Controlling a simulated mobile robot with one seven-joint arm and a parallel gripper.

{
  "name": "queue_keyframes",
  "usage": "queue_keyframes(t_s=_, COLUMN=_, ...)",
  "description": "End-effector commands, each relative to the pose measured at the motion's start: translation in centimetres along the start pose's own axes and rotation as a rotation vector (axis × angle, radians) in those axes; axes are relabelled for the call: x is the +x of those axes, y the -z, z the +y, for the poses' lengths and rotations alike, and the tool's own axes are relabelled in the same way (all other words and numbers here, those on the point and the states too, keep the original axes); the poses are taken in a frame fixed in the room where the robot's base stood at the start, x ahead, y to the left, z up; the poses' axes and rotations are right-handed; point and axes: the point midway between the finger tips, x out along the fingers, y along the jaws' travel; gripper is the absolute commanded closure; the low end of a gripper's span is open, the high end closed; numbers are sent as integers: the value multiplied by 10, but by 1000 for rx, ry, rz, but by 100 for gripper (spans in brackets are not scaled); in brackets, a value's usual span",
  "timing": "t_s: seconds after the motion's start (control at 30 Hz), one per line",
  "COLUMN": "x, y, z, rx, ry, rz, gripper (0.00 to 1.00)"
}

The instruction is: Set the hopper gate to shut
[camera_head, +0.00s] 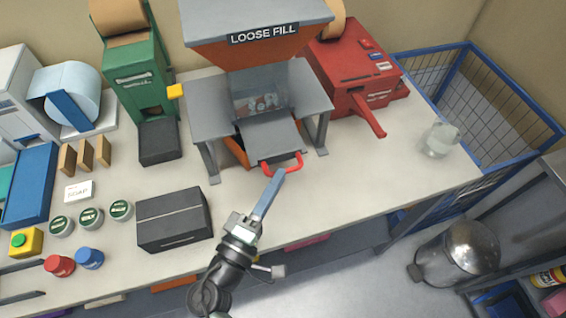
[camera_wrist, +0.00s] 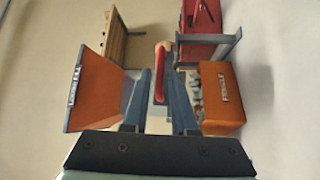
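The hopper (camera_head: 262,50), labelled LOOSE FILL, stands at the back middle of the bench. Its gate is a grey plate (camera_head: 270,135) that sticks out at the front, with a red handle (camera_head: 294,164) on its near edge. My gripper (camera_head: 279,173) reaches up from below, and its blue fingertips are at the handle. In the wrist view the red handle (camera_wrist: 160,76) lies between the two fingers of my gripper (camera_wrist: 158,90). A small gap shows beside the handle, so the fingers look open around it. The fingers hide part of the handle in the head view.
A red machine (camera_head: 352,68) with a protruding lever stands right of the hopper. A green dispenser (camera_head: 134,65) stands left. A dark box (camera_head: 174,219) sits at the front left of my gripper. A clear jar (camera_head: 440,140) is at the right. The bench front right is clear.

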Motion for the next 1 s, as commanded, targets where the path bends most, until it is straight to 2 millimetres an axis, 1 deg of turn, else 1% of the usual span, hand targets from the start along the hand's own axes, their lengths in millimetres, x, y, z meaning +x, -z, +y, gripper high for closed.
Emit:
queue_keyframes(t_s=0.03, x=9, y=0, z=3, rx=1, ry=0, rz=-2, gripper=74)
queue_keyframes(t_s=0.1, x=18, y=0, z=2, rx=0, ry=-2, rz=-2, gripper=74)
queue_keyframes(t_s=0.2, x=26, y=0, z=1, rx=0, ry=-1, rz=-1, gripper=74)
queue_keyframes(t_s=0.33, x=31, y=0, z=0, rx=1, ry=0, rz=0, gripper=74)
queue_keyframes(t_s=0.57, x=31, y=0, z=0, rx=1, ry=0, rz=0, gripper=74)
queue_keyframes(t_s=0.67, x=31, y=0, z=0, rx=1, ry=0, rz=0, gripper=90)
queue_keyframes(t_s=0.7, x=31, y=0, z=0, rx=1, ry=0, rz=0, gripper=97)
queue_keyframes(t_s=0.73, x=31, y=0, z=0, rx=0, ry=0, rz=0, gripper=100)
queue_keyframes(t_s=1.0, x=30, y=0, z=0, rx=0, ry=0, rz=0, gripper=100)
